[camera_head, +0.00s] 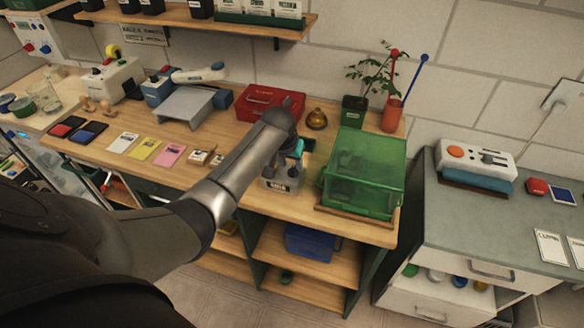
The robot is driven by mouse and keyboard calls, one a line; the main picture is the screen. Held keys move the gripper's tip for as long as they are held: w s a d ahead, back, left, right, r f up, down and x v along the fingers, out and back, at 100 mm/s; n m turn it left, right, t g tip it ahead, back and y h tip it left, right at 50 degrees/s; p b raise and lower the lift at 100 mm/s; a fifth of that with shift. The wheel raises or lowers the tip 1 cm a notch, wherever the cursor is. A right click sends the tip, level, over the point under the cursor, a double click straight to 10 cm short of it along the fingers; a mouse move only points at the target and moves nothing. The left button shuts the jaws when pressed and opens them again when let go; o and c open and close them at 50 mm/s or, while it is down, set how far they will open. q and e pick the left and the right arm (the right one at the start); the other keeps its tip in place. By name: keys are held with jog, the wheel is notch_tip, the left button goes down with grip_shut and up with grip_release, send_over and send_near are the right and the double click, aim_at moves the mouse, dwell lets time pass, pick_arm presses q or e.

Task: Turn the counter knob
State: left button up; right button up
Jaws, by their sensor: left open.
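A small grey counter (270,184) with a dark number plate on its front stands at the front edge of the wooden bench. My left arm reaches across from the lower left, and my left gripper (292,158) is at the top of the counter. The wrist covers much of the gripper, and the counter's knob cannot be made out behind it. Whether the fingers are around or touching the knob cannot be told. The left gripper is open. My right gripper is not in view.
A green translucent propagator box (366,165) stands close to the right of the counter. A red case (262,100), a brass bell (317,119) and a potted plant (354,110) are behind. Coloured cards (144,149) lie to the left. A grey cabinet (450,215) stands at the right.

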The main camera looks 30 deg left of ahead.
aim_at(293, 171)
pick_arm(q)
jog(key=shift+b+x, duration=0.3)
jog(key=shift+x, duration=1)
grip_shut()
